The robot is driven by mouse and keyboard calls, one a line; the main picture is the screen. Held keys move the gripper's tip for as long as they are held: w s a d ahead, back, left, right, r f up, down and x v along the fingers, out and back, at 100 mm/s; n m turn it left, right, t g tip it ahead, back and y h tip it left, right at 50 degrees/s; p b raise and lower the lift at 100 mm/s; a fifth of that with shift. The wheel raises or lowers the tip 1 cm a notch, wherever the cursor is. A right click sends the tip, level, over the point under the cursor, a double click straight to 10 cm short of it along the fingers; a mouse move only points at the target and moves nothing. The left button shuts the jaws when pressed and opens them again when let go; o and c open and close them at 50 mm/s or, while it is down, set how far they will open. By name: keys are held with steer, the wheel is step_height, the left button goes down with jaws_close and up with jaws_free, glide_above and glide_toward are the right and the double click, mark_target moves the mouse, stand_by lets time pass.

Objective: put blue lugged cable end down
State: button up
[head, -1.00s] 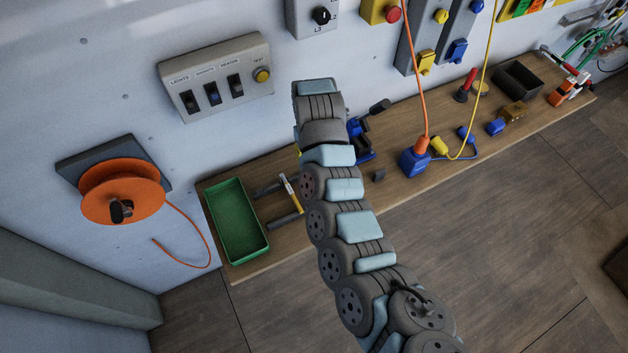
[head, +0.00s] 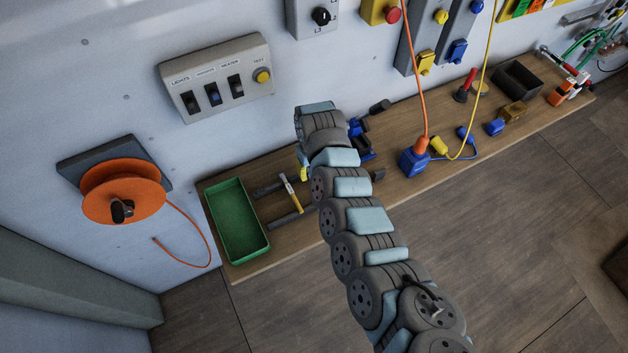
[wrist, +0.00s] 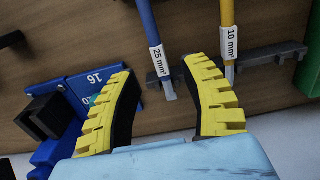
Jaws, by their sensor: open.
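The blue cable end (wrist: 146,24) has a white "25 mm²" label and a bare metal lug. In the wrist view it lies across the grey rest bar (wrist: 272,54), and its lug points toward my gripper. My gripper (wrist: 160,72) is open, its yellow-toothed fingers on either side of the lug, with visible gaps to both. Whether the cable touches the bar is hard to tell. In the head view my arm hides the blue cable, and only a bit of yellow finger (head: 304,173) shows.
A yellow "10 mm²" cable (wrist: 228,14) lies close beside my right finger. A blue tool marked 16 (wrist: 88,82) with a black block is close to the left finger. A green tray (head: 237,222) stands left on the bench. The wall with a switch panel (head: 216,80) is behind.

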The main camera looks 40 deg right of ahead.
step_height(320, 180, down, 4)
steer(key=shift+s+a+f, duration=0.1)
jaws_close()
stand_by(0.4)
